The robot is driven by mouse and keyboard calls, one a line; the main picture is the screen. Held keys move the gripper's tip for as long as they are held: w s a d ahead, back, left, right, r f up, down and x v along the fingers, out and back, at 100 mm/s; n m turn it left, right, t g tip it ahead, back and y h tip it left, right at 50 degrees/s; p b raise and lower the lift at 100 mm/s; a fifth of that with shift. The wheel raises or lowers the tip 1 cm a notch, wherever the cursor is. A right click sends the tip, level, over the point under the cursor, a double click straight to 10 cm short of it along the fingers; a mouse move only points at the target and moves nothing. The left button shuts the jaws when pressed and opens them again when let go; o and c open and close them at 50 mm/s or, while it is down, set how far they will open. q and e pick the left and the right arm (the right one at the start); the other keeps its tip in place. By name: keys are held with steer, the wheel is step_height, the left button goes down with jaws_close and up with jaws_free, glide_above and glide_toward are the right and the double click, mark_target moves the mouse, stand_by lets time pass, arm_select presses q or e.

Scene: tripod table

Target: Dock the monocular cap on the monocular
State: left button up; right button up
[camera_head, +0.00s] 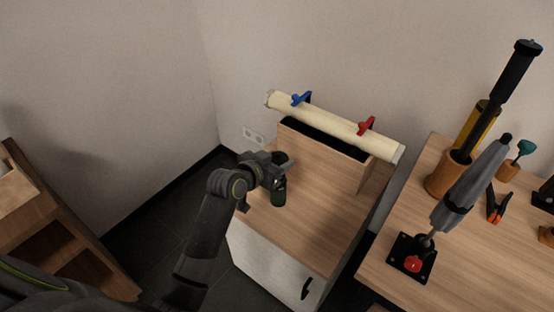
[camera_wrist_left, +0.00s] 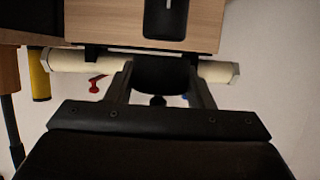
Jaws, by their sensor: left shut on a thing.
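My left gripper (camera_head: 279,167) is above the cabinet top and shut on a small black round thing (camera_wrist_left: 160,75), which looks like the monocular cap. In the left wrist view it sits between the two fingers. In the head view the fingers and wrist partly cover it. A dark green, upright cylinder, apparently the monocular (camera_head: 278,193), stands on the cabinet top just below the gripper. Whether the cap touches it cannot be told. A black body with a pale mark (camera_wrist_left: 171,18) in the left wrist view may be the monocular. My right gripper is not in view.
A cream roll (camera_head: 335,124) with blue and red clamps lies across an upright board behind the cabinet top (camera_head: 315,225). At right, a wooden table (camera_head: 480,265) carries a grey long tool (camera_head: 470,190), a pot and an orange-black clamp (camera_head: 496,206). The front cabinet top is clear.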

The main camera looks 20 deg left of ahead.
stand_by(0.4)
arm_select(q)
steer(key=o, duration=0.7)
steer(key=shift+c, duration=0.2)
steer(key=shift+p+v, duration=0.75)
steer(key=shift+v, duration=0.2)
steer(key=p+v, duration=0.5)
steer(key=v, duration=0.4)
